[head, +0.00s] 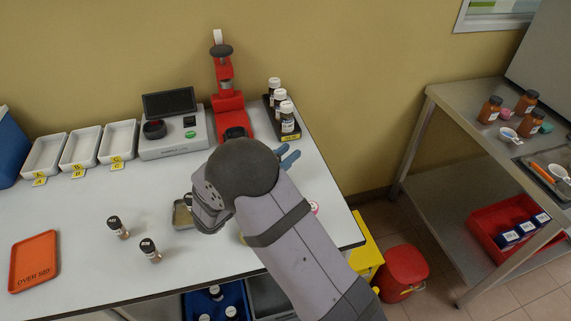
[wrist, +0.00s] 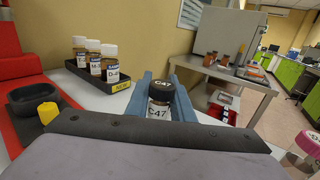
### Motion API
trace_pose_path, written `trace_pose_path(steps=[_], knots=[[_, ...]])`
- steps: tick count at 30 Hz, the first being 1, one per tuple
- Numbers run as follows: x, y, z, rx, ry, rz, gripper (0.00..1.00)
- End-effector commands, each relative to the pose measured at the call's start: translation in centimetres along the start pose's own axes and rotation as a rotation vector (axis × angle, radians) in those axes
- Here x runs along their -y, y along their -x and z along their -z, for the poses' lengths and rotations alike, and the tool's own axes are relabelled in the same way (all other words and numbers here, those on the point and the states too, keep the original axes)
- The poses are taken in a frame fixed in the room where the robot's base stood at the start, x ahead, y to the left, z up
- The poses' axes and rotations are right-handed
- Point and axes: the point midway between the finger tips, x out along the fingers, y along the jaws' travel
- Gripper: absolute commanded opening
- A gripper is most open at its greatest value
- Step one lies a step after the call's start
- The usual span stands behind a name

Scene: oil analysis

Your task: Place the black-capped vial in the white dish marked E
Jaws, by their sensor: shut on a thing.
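My gripper (wrist: 160,92) is shut on a black-capped vial (wrist: 160,110) marked C47, upright between the blue fingers in the wrist view. In the head view the blue fingertips (head: 287,157) show beyond my dark wrist, near the bottle rack, and the held vial is hidden. Three white dishes, a left one (head: 44,156), a middle one (head: 81,148) and a right one (head: 118,142), stand at the back left, well left of my gripper. Two other black-capped vials, one (head: 118,228) and another (head: 150,251), stand on the table.
A black rack of brown bottles (head: 288,122), a red press (head: 227,98) and a grey instrument (head: 174,145) stand along the back. An orange tray (head: 34,262) lies at the left. A small tray (head: 182,215) with a vial is partly behind my arm. The front left table is mostly clear.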

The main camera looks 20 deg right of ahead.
Motion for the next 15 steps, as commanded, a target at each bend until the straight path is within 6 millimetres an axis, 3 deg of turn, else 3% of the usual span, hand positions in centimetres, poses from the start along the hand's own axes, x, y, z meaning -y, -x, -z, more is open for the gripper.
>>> trace_pose_path(steps=[7,15], knots=[[0.0,0.0,2.9,0.000,0.003,0.000,0.00],[0.0,0.0,3.5,0.000,0.000,0.000,0.00]])
